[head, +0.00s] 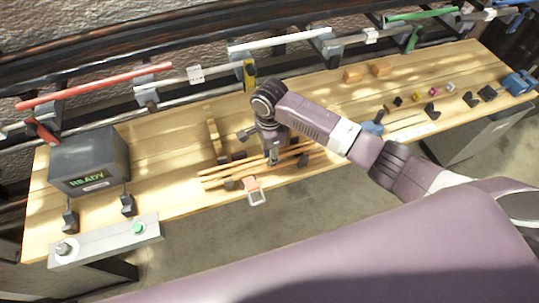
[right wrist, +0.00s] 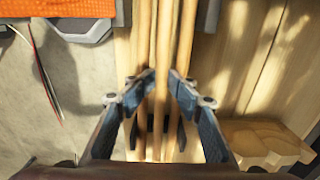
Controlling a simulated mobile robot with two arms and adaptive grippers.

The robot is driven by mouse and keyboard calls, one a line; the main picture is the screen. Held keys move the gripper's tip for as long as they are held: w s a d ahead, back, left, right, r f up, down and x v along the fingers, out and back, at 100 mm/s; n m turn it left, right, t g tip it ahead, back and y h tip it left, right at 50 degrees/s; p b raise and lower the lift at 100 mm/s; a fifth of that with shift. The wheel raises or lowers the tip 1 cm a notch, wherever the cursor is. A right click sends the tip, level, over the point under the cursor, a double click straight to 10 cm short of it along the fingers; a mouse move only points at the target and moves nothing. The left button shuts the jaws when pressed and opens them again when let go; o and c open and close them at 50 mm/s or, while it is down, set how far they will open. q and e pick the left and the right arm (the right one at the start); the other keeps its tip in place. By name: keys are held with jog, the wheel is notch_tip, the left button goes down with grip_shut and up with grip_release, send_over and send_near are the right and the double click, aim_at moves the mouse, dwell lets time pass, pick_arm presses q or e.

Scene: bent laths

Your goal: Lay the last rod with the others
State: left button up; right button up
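Several thin wooden rods (head: 225,176) lie side by side near the bench's front edge. They run lengthwise through the right wrist view (right wrist: 187,40). My right gripper (head: 273,160) points down over them in the head view. In the right wrist view its fingertips (right wrist: 162,76) close in on both sides of one middle rod (right wrist: 163,35), which runs between them and looks pinched. That rod lies at a slight angle to its neighbours. Whether it touches the rods below is hard to tell. My left gripper is not in view.
A dark READY box (head: 90,160) and a button panel (head: 105,241) are at left. Small parts (head: 432,92) lie at right.

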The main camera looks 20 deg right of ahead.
jog(key=shift+r, duration=0.35)
notch_tip(320, 180, up, 12)
jog(key=b, duration=0.2)
jog(key=shift+r, duration=0.25)
jog(key=shift+f, duration=0.1)
